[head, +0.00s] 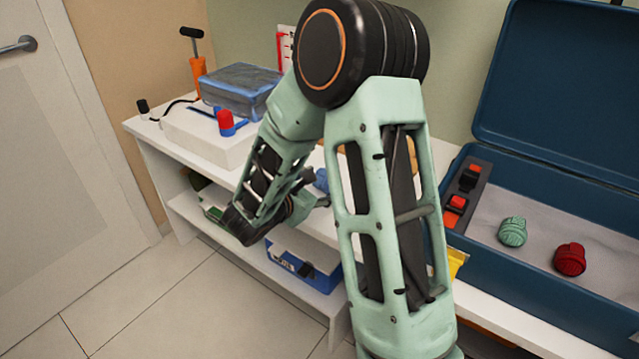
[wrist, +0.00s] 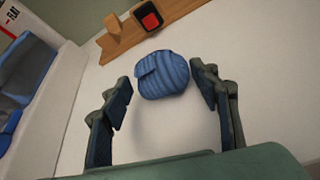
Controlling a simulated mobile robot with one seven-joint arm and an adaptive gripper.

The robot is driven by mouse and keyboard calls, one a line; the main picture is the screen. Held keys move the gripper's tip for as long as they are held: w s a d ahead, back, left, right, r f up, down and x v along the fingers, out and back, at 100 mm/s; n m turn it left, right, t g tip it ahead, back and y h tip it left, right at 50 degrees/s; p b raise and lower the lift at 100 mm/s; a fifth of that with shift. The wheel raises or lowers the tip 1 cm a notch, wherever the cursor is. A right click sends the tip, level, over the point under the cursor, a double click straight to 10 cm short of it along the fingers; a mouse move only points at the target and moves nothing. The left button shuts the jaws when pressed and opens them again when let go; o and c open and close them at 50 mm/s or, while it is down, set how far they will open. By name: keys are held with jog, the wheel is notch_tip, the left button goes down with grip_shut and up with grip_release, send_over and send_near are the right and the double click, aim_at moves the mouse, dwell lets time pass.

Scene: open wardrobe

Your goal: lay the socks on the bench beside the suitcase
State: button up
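A blue rolled-up pair of socks (wrist: 162,76) lies on the white bench top (wrist: 150,130) in the wrist view. A small part of these blue socks also shows in the head view (head: 321,180), mostly behind my arm. My gripper (wrist: 161,80) is open, with one finger on each side of the blue socks and gaps visible on both sides. Green rolled socks (head: 513,232) and red rolled socks (head: 570,259) lie inside the open dark blue suitcase (head: 545,312) at the right of the head view.
A wooden stand (wrist: 120,42) with a red-faced black watch (wrist: 148,17) is just behind the blue socks. A blue-grey folded bundle (head: 236,85) and a red-and-blue item (head: 226,122) are at the bench's left. A blue-white box (head: 303,262) sits on the lower shelf.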

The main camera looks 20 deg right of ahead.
jog(key=shift+o, duration=0.8)
jog(key=shift+r, duration=0.15)
jog(key=p+v, duration=0.2)
jog(key=v, duration=1)
jog(key=shift+p, duration=0.3)
